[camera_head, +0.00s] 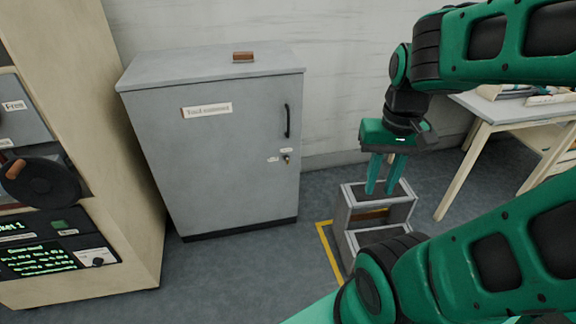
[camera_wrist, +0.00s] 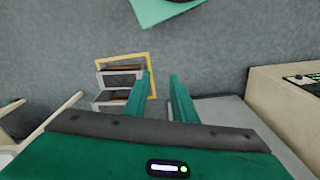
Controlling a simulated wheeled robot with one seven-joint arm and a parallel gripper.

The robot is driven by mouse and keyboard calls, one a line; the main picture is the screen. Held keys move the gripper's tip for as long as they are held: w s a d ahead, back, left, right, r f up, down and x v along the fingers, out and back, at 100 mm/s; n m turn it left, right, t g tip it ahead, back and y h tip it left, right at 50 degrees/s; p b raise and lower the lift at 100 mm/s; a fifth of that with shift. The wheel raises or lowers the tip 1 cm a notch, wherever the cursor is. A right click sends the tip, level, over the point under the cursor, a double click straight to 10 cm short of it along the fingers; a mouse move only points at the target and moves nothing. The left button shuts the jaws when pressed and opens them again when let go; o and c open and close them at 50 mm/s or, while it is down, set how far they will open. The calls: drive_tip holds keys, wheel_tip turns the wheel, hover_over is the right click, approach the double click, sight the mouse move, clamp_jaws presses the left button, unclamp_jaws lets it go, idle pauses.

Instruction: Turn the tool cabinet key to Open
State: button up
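The grey tool cabinet (camera_head: 217,155) stands against the wall, left of centre in the head view, with its door closed. A small key (camera_head: 286,158) sits in a lock low on the right of the door, with small labels around it too small to read. A dark handle (camera_head: 287,121) is above it. My gripper (camera_head: 380,190) points down to the right of the cabinet, apart from it, over a grey step stool. Its fingers are apart with nothing between them; they also show in the wrist view (camera_wrist: 160,78). The key cannot be made out in the wrist view.
The step stool (camera_head: 354,222) stands on the floor by yellow tape (camera_head: 326,250). A brown-handled object (camera_head: 243,57) lies on the cabinet top. A beige machine panel (camera_head: 140,190) is at left, a table (camera_head: 487,112) at right. Floor before the cabinet is clear.

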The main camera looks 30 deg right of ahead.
drive_tip(key=w+d+f+n+t+h, duration=0.15)
drive_tip(key=w+d+f, duration=0.35)
drive_tip(key=w, duration=0.9)
drive_tip(key=w+d+f+t+h, duration=0.25)
drive_tip(key=w+d+f, duration=0.25)
drive_tip(key=w, duration=0.8)
drive_tip(key=w+d+f+t+h, duration=0.1)
drive_tip(key=w+d+f+t, duration=0.3)
drive_tip(key=w, duration=1)
drive_tip(key=w+d+f+t, duration=0.1)
drive_tip(key=w+f, duration=0.5)
drive_tip(key=f, duration=0.1)
drive_tip(key=n+t, duration=0.2)
drive_tip(key=t, duration=0.3)
approach(288, 163)
drive_tip(key=w+d+r, duration=0.2)
drive_tip(key=d+r, duration=0.1)
drive_tip(key=d, duration=0.1)
drive_tip(key=s+a+f+t, duration=0.3)
drive_tip(key=f, duration=0.2)
drive_tip(key=x, duration=1)
drive_tip(key=shift+w+a+f, duration=0.2)
drive_tip(key=shift+f, duration=0.05)
clamp_jaws()
